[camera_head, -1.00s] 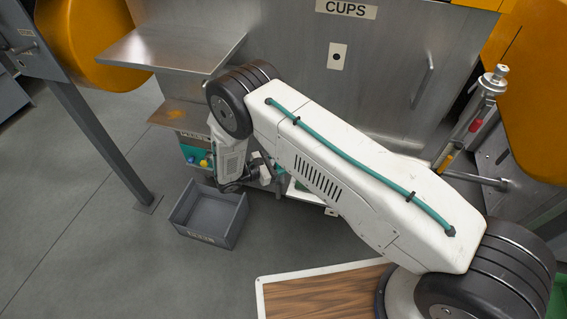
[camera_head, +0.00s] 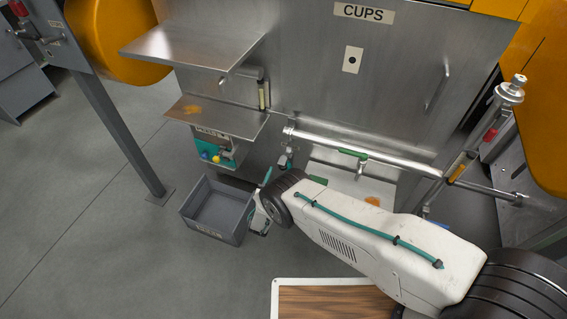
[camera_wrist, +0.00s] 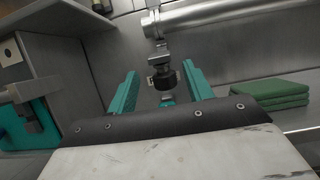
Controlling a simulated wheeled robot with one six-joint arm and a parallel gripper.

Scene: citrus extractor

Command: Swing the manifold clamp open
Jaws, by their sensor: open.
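The silver manifold pipe (camera_head: 400,165) runs across the lower front of the steel machine; it also crosses the top of the wrist view (camera_wrist: 205,14). A dark and metal fitting, which looks like the clamp (camera_wrist: 163,72), hangs below the pipe's left end; in the head view the small fitting (camera_head: 285,160) shows there. My gripper (camera_wrist: 161,76) is open, its two teal fingers on either side of the fitting in the wrist view. Nothing is seen held between them. I cannot tell whether they touch it. In the head view my arm hides most of the gripper.
A grey bin (camera_head: 218,208) stands on the floor left of my arm. Steel shelves (camera_head: 195,45) jut out above it. Folded green cloths (camera_wrist: 265,95) lie right of the fingers.

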